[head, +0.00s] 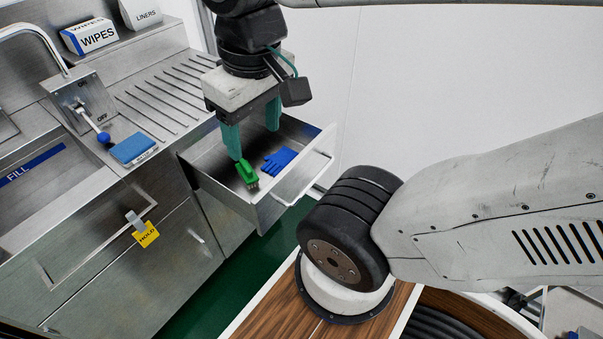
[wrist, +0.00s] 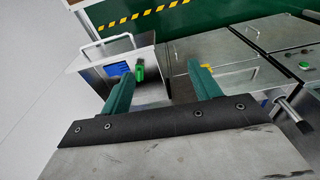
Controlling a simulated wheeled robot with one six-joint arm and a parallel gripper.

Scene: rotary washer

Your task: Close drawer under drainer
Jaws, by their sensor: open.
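The drawer (head: 228,198) under the ribbed drainer (head: 165,98) stands pulled out, with its bar handle (head: 306,180) on the front panel. It also shows in the wrist view (wrist: 88,72). A green brush (head: 246,173) and a blue glove (head: 279,160) lie inside it. My gripper (head: 253,140) has green fingers, points down and is open and empty. In the head view it appears over the drawer's inside, behind the front panel. In the wrist view the fingers (wrist: 162,82) are apart with nothing between them. I cannot tell their exact height above the drawer.
The sink (head: 40,190) is at the left with a tap and a lever (head: 95,125). A blue sponge (head: 132,148) lies on the counter. A yellow HOLD tag (head: 145,234) hangs on the cabinet front. Wipes (head: 90,36) and liners (head: 140,12) boxes stand at the back. Green floor lies before the cabinets.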

